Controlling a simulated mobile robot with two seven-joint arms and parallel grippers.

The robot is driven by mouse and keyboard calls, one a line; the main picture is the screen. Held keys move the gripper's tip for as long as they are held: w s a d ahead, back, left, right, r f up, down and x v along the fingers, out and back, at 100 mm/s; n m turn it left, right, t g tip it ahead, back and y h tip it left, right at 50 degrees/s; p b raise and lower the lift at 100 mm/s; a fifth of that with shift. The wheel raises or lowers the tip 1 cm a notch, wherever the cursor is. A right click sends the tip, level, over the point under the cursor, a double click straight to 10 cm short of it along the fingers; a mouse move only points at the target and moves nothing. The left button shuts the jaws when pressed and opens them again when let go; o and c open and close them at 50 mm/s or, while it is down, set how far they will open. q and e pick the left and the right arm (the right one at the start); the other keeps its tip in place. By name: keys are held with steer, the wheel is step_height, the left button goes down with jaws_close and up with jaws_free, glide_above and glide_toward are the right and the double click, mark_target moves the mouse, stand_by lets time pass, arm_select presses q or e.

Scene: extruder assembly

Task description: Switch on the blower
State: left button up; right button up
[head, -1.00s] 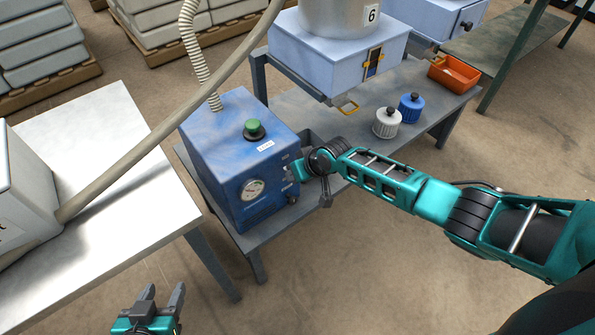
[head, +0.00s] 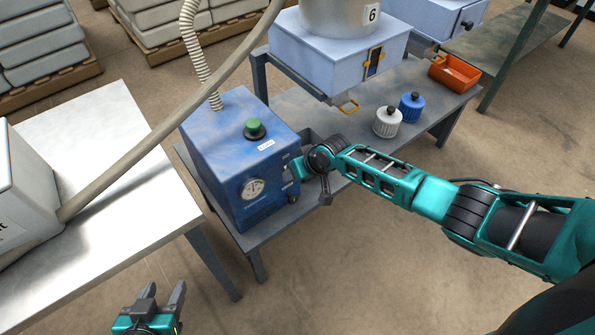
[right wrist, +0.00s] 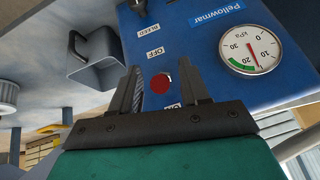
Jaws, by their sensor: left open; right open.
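The blower is a blue box (head: 240,160) on the grey bench, with a green button (head: 254,128) on top and a round gauge on its front. In the right wrist view its front panel (right wrist: 190,20) carries a red round switch part (right wrist: 161,80) between the OFF label (right wrist: 156,53) and the partly covered ON label (right wrist: 172,106). My right gripper (right wrist: 160,82) is open, its fingers either side of the red part; I cannot tell if they touch it. The gauge (right wrist: 250,43) needle stands between 10 and 20. My left gripper (head: 162,293) is open and empty, low in front.
A ribbed hose (head: 190,50) rises from the blower and a thick pipe (head: 150,140) crosses in front. A pale table (head: 110,200) is at left.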

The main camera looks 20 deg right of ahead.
steer(key=p+v, duration=0.4)
steer(key=v, duration=0.9)
steer(key=shift+f, duration=0.1)
steer(key=s+a+f+t+y, duration=0.1)
steer(key=s+a+f+t, duration=0.1)
steer(key=s+a, duration=0.45)
steer(key=s+d+t+h, duration=0.2)
steer(key=s+d, duration=0.3)
steer(key=s, duration=0.6)
steer(key=shift+r+t, duration=0.35)
steer(key=shift+t, duration=0.25)
